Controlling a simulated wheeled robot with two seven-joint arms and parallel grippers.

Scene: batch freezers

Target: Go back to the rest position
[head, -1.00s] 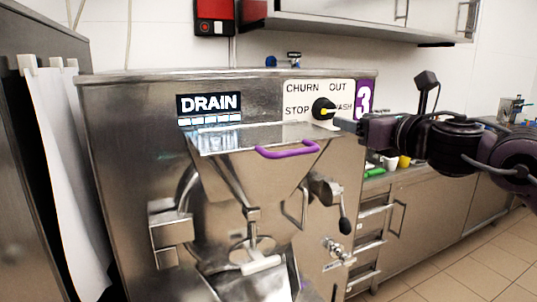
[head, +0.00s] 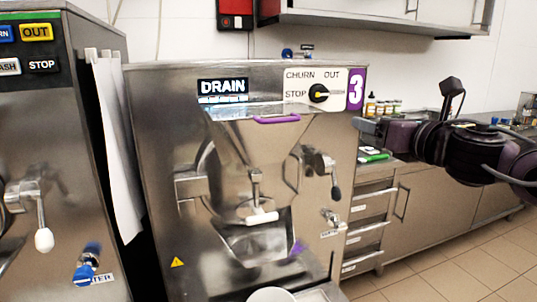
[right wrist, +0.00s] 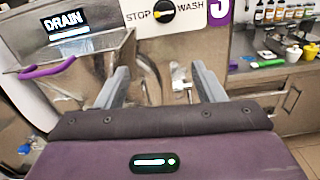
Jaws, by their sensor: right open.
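My right gripper (head: 362,128) is open and empty. In the head view it is to the right of the front of freezer number 3 (head: 150,130), apart from the selector knob. The right wrist view shows its two grey fingers spread apart (right wrist: 160,80). The knob also shows in the right wrist view (right wrist: 164,11), between the words STOP and WASH. My left gripper is not in view.
Another freezer (head: 60,130) stands at the left with a white-tipped lever (head: 43,238). A purple handle (head: 277,119) is on the hopper lid. A counter with drawers (head: 368,228), small bottles (head: 383,107) and a green item (head: 374,157) is at the right. Floor is free at the lower right.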

